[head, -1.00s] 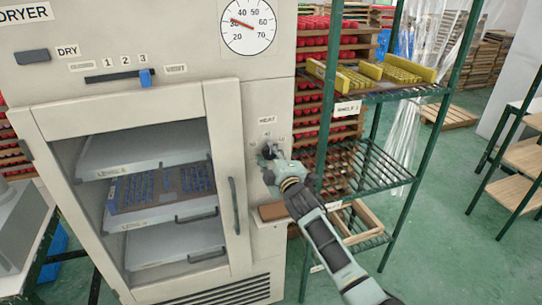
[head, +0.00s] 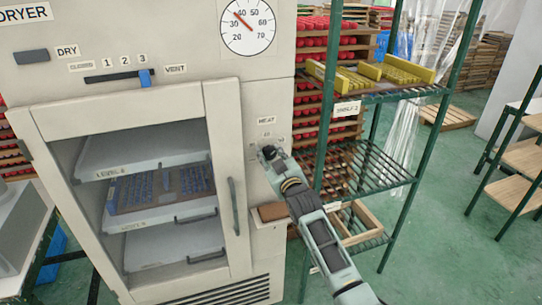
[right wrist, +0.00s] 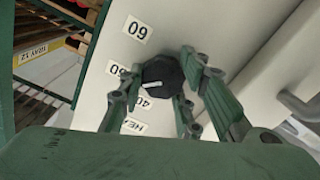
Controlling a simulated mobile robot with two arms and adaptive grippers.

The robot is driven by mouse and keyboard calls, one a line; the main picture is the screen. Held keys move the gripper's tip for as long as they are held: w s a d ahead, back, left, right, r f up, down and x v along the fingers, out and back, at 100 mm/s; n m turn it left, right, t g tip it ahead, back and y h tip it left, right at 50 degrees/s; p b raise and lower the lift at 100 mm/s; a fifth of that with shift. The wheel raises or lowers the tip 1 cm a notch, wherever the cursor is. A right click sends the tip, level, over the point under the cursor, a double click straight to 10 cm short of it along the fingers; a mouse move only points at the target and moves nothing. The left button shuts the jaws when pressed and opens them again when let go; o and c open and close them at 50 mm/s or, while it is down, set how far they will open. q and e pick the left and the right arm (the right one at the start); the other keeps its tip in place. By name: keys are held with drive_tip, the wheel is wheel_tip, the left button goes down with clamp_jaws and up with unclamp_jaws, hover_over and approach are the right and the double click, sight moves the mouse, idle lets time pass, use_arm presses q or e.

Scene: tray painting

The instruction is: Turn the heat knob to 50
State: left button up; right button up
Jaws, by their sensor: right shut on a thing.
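The heat knob (right wrist: 165,74) is dark and faceted with a white pointer line. In the right wrist view the pointer aims left, between the 50 label (right wrist: 118,68) and the 40 label (right wrist: 141,103). My right gripper (right wrist: 160,80) is shut on the knob, with fingers on both sides of it. In the head view my right gripper (head: 268,153) is against the dryer front (head: 263,100) under the HEAT label (head: 267,120), and it hides the knob. The round gauge (head: 249,26) has its red needle near 40. My left gripper is not in view.
The dryer door (head: 222,130) is left of the knob, with trays behind it. A green shelf rack (head: 322,130) stands close on the right of my right arm. The vent slider (head: 146,78) is higher on the dryer.

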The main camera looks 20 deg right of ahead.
drive_tip(key=shift+w+d+r+m, duration=0.1)
drive_tip(key=shift+d+r+m, duration=0.05)
drive_tip(key=shift+r+m, duration=0.45)
drive_tip(key=shift+f+m, duration=0.1)
drive_tip(key=shift+m, duration=0.2)
drive_tip(key=o, duration=1)
drive_tip(key=shift+d, duration=0.1)
drive_tip(key=shift+c, duration=0.2)
drive_tip(key=shift+o, duration=0.5)
drive_tip(key=shift+f, duration=0.4)
drive_tip(key=shift+s+f, duration=0.15)
drive_tip(key=shift+s, duration=0.4)
drive_tip(key=s, duration=1.1)
drive_tip(key=shift+d+r, duration=0.15)
drive_tip(key=shift+r, duration=0.05)
